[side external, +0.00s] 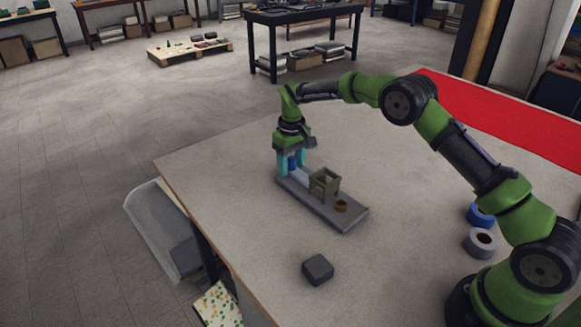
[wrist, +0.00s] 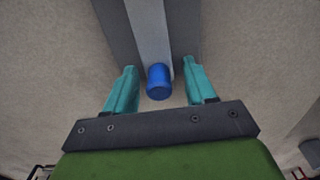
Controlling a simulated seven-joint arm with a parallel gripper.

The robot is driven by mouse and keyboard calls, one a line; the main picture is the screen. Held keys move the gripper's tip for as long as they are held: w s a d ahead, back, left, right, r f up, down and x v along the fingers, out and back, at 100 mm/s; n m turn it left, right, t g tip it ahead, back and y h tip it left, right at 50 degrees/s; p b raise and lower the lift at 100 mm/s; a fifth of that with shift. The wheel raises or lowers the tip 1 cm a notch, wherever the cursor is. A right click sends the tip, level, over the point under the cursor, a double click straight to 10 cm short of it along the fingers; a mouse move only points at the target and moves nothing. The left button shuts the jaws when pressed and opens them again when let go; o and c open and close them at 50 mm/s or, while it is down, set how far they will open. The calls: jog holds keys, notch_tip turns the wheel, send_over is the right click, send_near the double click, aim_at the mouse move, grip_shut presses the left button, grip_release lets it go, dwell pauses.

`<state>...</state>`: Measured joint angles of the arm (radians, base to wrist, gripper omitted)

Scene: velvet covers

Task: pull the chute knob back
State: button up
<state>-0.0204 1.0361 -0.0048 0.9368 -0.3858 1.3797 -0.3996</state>
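A blue knob (side external: 292,163) stands at the far end of a grey chute base (side external: 350,218) on the table. A light grey slider strip (side external: 303,175) runs from the knob toward an olive box-like frame (side external: 325,181). A small brown round piece (side external: 341,206) sits at the base's near end. My gripper (side external: 291,166) is over the far end, with its teal fingers on either side of the knob. In the wrist view the knob (wrist: 158,82) lies between the fingers (wrist: 159,72), with a visible gap on each side. My gripper is open.
A dark grey rounded block (side external: 318,269) lies on the table (side external: 230,190) in front of the base. A blue tape roll (side external: 481,215) and a grey one (side external: 482,243) lie near my arm's base. A red cloth (side external: 510,120) covers the back right. The table's left edge is near.

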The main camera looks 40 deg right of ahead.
jog(key=o, duration=0.7)
jog(key=shift+o, duration=0.2)
jog(key=shift+r, duration=3.55)
